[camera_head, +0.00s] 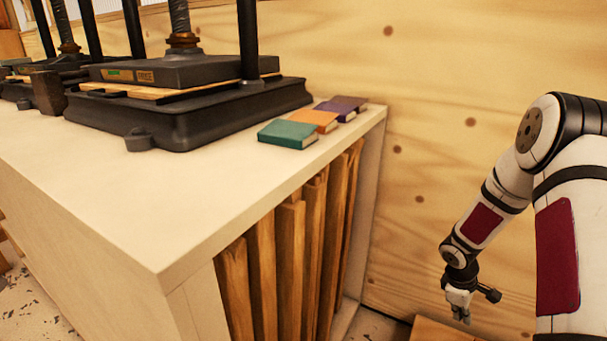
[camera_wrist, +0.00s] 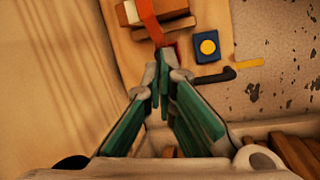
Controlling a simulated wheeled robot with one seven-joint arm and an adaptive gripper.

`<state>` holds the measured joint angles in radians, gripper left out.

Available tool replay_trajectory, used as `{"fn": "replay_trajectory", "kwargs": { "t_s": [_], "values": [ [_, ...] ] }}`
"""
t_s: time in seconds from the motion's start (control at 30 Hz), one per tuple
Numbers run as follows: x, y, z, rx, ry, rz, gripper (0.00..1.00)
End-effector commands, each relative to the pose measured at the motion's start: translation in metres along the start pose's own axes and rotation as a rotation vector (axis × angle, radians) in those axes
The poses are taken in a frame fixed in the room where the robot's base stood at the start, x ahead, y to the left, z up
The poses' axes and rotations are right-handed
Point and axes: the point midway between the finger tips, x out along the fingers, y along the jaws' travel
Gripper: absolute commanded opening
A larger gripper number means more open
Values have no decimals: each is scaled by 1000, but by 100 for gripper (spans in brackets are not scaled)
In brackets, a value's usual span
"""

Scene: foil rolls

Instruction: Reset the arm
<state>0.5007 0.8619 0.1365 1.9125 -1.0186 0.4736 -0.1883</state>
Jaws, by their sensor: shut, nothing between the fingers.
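My gripper (camera_head: 458,305) hangs low at the right in the head view, with my arm bent and the fingers pointing down. It is to the right of the white cabinet and apart from it. In the wrist view my gripper (camera_wrist: 160,85) has its green-lined fingers brought together at the tips, with nothing held. The fingertips appear over or near a reddish item (camera_wrist: 170,48), and I cannot tell how far above it they are.
A white cabinet (camera_head: 110,200) holds upright wooden boards (camera_head: 290,250). On its top stand a black press (camera_head: 190,105) and teal (camera_head: 288,134), orange (camera_head: 316,120) and purple (camera_head: 342,107) books. A plywood wall (camera_head: 440,60) stands behind. The wrist view shows a blue box (camera_wrist: 207,46) with a yellow disc.

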Motion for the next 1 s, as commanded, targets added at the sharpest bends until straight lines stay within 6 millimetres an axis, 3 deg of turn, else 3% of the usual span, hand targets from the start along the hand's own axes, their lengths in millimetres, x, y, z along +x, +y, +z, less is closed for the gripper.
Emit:
{"fn": "replay_trajectory", "kwargs": {
  "t_s": [0.03, 0.23, 0.47, 0.7, 1.0],
  "values": [
    [-29, 5, 4, 30, -12, 24, 0],
    [-125, 1, 25, 169, -59, 70, 0],
    [-223, -32, 53, 332, -75, 89, 0],
    [-303, -92, 84, 493, -54, 64, 0],
    [-367, -190, 124, 653, 15, -36, 0]
  ]
}}
